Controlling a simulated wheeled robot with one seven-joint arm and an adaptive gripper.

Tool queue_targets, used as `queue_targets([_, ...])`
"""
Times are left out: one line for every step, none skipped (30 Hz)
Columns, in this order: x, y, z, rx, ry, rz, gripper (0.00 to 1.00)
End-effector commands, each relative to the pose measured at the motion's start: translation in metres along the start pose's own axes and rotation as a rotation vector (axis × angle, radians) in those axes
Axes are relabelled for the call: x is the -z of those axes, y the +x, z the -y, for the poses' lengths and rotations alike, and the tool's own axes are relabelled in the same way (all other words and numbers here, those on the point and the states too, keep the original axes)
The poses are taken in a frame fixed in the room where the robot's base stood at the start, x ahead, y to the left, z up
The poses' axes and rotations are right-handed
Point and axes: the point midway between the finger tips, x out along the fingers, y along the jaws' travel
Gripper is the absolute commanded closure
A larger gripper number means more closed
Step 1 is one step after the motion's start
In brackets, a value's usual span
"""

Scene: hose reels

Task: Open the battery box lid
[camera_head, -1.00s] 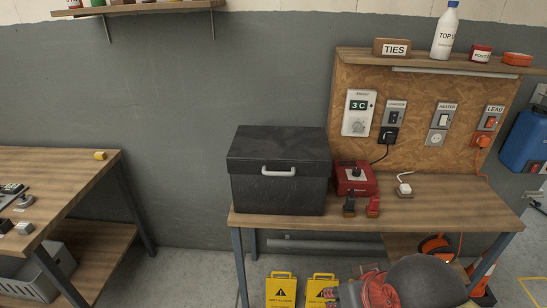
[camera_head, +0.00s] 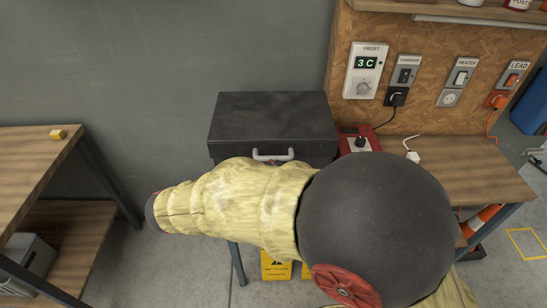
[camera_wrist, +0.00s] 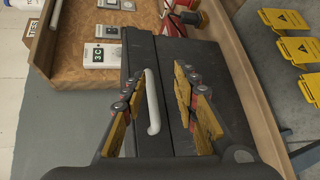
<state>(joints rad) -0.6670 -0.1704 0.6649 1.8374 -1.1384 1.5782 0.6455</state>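The battery box is black, and its dark lid (camera_head: 270,112) looks shut in the head view. A pale handle (camera_head: 272,155) is on the lid's front edge. My arm hides most of the box front. In the wrist view the lid (camera_wrist: 142,50) and the white handle (camera_wrist: 153,100) appear sideways. My gripper (camera_wrist: 159,82) is open, with yellow-padded fingers on either side of the handle in the picture. I see no contact, and the depth gap to the handle is hard to judge. The head view does not clearly show my gripper.
A red charger (camera_head: 358,140) stands right of the box on the wooden bench (camera_head: 470,170). Another table (camera_head: 40,160) stands at left. Yellow signs (camera_wrist: 284,18) are on the floor in front.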

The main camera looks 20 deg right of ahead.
Motion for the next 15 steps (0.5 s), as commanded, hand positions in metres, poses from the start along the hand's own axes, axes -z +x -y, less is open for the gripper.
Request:
queue_targets([0.015,-0.011,0.002,-0.064,-0.008,-0.028,0.70])
queue_targets([0.021,-0.016,0.001,-0.096,-0.007,-0.041,0.70])
queue_targets([0.027,-0.021,0.001,-0.128,-0.005,-0.056,0.70])
queue_targets([0.031,-0.024,0.001,-0.147,-0.003,-0.063,0.70])
queue_targets([0.033,-0.026,0.000,-0.161,-0.001,-0.070,0.70])
queue_targets([0.036,-0.027,0.000,-0.173,0.001,-0.077,0.70])
queue_targets([0.037,-0.026,-0.001,-0.179,0.003,-0.079,0.70])
queue_targets([0.038,-0.024,-0.001,-0.182,0.004,-0.080,0.70])
queue_targets([0.038,-0.019,-0.002,-0.184,0.004,-0.079,0.70])
queue_targets([0.038,-0.015,-0.003,-0.183,0.005,-0.078,0.70])
queue_targets([0.038,-0.010,-0.003,-0.182,0.004,-0.078,0.70])
queue_targets([0.039,-0.004,-0.003,-0.181,0.004,-0.077,0.70])
queue_targets([0.039,0.001,-0.004,-0.181,0.004,-0.076,0.70])
queue_targets([0.039,0.006,-0.005,-0.181,0.004,-0.076,0.70])
queue_targets([0.040,0.012,-0.006,-0.180,0.004,-0.076,0.70])
